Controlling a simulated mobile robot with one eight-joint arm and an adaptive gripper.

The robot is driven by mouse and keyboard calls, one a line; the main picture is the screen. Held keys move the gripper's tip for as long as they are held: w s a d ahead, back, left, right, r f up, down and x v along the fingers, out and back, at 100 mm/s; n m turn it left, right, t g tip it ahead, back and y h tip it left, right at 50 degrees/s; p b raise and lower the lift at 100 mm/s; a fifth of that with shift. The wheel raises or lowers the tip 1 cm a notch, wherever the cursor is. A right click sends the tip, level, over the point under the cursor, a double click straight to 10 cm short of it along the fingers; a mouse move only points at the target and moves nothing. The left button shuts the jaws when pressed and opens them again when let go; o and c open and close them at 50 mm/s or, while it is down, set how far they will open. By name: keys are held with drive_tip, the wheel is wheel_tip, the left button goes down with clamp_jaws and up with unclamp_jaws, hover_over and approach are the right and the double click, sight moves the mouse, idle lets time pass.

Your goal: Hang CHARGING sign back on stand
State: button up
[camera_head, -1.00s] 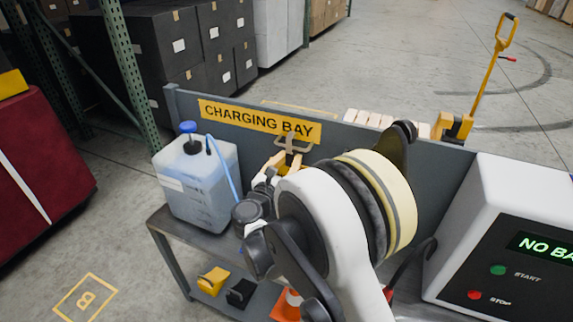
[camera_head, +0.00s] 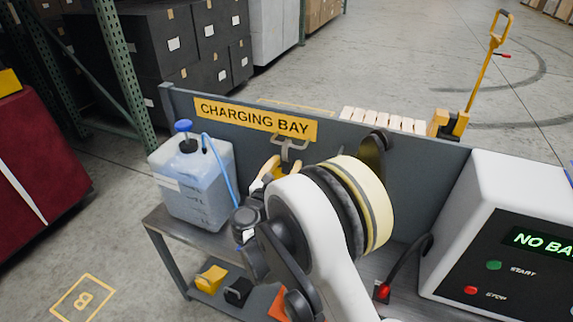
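The yellow CHARGING BAY sign (camera_head: 256,118) is flat against the upper face of the grey back panel (camera_head: 410,160), its lettering readable. A grey bracket (camera_head: 291,143) sits just below the sign's right part. My gripper end is mostly hidden behind my own arm. Yellow parts (camera_head: 268,168) show just below the bracket, and I cannot tell whether they are my fingers or something held. They appear apart from the sign. Whether the gripper is open or shut is hidden.
A blue-capped fluid jug (camera_head: 192,183) stands on the bench's left. A white charger cabinet (camera_head: 508,190) fills the right. A red connector (camera_head: 382,292) on a black cable lies on the bench. Yellow (camera_head: 211,279) and black (camera_head: 238,292) items sit on the lower shelf.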

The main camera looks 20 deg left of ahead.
drive_tip(key=s+a, duration=0.1)
drive_tip(key=s, duration=1.1)
drive_tip(key=w+d+r+m+g+h, duration=0.1)
drive_tip(key=w+d+r+m+g, duration=0.2)
drive_tip(key=d, duration=0.4)
drive_tip(key=w+d+r+m+g+h, duration=0.1)
drive_tip(key=w+d+r+m+h, duration=0.1)
drive_tip(key=d+m, duration=0.4)
drive_tip(key=s+d+r+m+g, duration=0.15)
drive_tip(key=d+m, duration=0.25)
drive_tip(key=d, duration=0.4)
drive_tip(key=s+d+r+m+g, duration=0.1)
drive_tip(key=d+r+m+g, duration=0.15)
drive_tip(key=d, duration=0.45)
drive_tip(key=s+d+m+g+y, duration=0.1)
drive_tip(key=s+d+m+y, duration=0.1)
drive_tip(key=s+d+m, duration=0.5)
drive_tip(key=s+d+m+g+y, duration=0.1)
drive_tip(key=s+d+m, duration=0.5)
drive_tip(key=s+m, duration=0.6)
drive_tip(key=shift+s+d+f+m+g+y, duration=0.2)
drive_tip(key=shift+s+d+m+g+y, duration=0.2)
drive_tip(key=shift+s+y, duration=0.35)
